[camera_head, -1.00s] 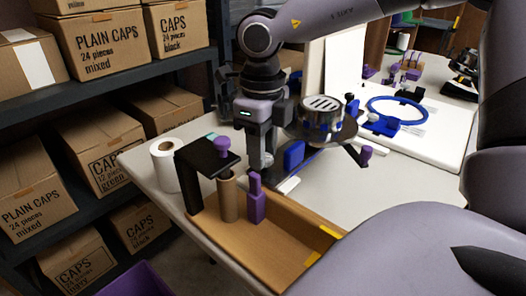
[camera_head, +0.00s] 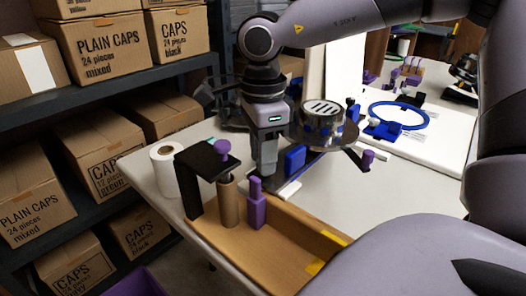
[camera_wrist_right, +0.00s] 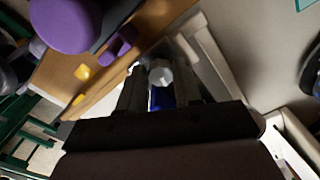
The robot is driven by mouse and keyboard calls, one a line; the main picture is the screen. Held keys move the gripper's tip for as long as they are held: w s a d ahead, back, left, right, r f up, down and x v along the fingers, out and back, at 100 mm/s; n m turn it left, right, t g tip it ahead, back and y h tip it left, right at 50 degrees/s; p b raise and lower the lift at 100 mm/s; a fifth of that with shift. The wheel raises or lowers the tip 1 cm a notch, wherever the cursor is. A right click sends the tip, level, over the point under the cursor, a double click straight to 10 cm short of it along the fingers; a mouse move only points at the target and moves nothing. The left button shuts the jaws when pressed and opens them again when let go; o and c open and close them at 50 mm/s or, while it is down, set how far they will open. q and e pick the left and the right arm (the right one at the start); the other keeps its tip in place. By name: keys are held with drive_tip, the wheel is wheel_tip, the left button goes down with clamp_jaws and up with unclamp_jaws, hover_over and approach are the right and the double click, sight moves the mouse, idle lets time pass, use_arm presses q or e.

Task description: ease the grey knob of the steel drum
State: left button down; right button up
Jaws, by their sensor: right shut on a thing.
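The steel drum (camera_head: 325,115) has a slotted round top and blue parts around its side. It stands on the table just right of my right gripper (camera_head: 267,178) in the head view. In the right wrist view, a small pale grey knob (camera_wrist_right: 160,73) shows between the fingers of my right gripper (camera_wrist_right: 162,88), with something blue right behind it. The gripper is shut on this knob. The fingers hide the knob in the head view. My left gripper is not in view.
A wooden tray (camera_head: 285,252) with a purple block (camera_head: 256,208) lies in front of my gripper. A black bracket (camera_head: 190,185) with a purple knob and a brown tube stand left. A white roll (camera_head: 166,168) stands behind them. A blue ring (camera_head: 398,115) lies right.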

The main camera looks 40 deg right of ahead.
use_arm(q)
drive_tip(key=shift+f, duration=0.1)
use_arm(e)
drive_tip(key=shift+n, duration=0.5)
drive_tip(key=o, duration=1.1)
drive_tip(key=shift+c, duration=0.2)
drive_tip(key=shift+r, duration=0.25)
wheel_tip(320, 180, up, 6)
drive_tip(key=shift+p, duration=1)
drive_tip(key=shift+r, duration=0.4)
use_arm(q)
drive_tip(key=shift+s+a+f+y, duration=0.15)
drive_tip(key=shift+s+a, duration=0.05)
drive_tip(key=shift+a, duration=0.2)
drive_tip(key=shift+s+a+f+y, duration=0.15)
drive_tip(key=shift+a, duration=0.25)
